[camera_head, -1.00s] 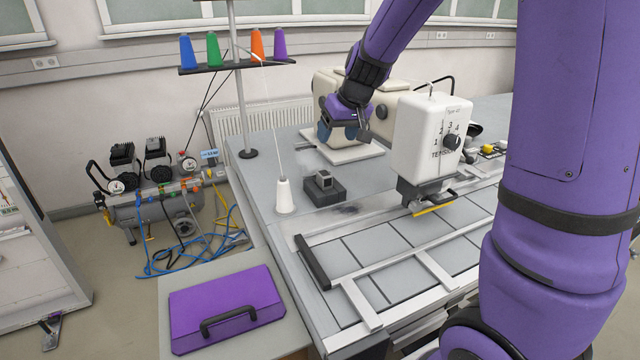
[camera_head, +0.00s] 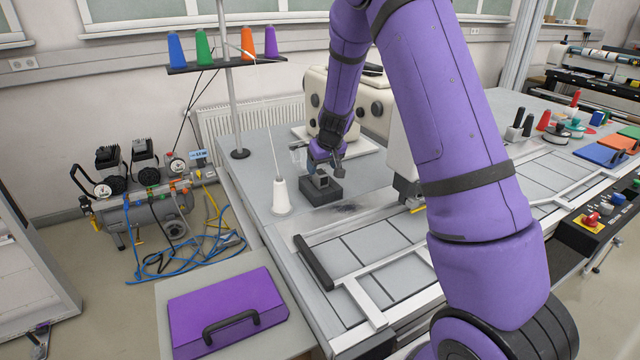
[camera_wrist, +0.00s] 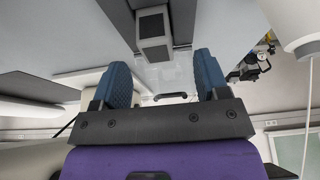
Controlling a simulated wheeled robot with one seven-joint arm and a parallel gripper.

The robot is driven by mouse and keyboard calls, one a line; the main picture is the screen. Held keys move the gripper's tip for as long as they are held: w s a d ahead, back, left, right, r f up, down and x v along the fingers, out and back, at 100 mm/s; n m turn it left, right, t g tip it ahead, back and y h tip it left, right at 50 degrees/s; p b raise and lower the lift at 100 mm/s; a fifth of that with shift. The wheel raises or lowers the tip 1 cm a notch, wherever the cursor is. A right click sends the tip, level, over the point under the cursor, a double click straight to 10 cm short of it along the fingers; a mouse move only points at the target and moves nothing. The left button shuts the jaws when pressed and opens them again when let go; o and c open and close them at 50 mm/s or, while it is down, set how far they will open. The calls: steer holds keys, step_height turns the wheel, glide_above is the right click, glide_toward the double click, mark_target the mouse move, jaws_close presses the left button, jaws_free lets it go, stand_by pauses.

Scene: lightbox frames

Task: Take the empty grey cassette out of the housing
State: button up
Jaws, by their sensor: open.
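The dark grey block that looks like the housing (camera_head: 318,195) stands on the table in the head view. A small square grey cassette (camera_head: 321,180) sits in its top; I cannot tell how deep. In the wrist view the dark housing (camera_wrist: 119,18) is at the top edge, with the grey cassette (camera_wrist: 153,32) pointing down the picture between and beyond my fingers. My gripper (camera_head: 322,155) is just behind and above the housing, apart from the cassette as far as I can see. In the wrist view my gripper (camera_wrist: 162,72) shows two blue fingers spread wide, nothing between them.
A cream sewing machine (camera_head: 312,90) is behind. A metal frame (camera_head: 355,290) lies in front. A purple case (camera_head: 228,308) lies at lower left. My arm hides the table's middle.

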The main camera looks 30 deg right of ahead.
mark_target(321, 172)
steer(key=shift+w+d+x, duration=0.1)
steer(key=shift+d+x, duration=0.05)
steer(key=shift+x, duration=1.25)
steer(key=shift+w+d+x, duration=0.1)
steer(key=shift+x, duration=1.3)
steer(key=shift+r, duration=0.1)
steer(key=shift+c, duration=0.2)
steer(key=c, duration=1)
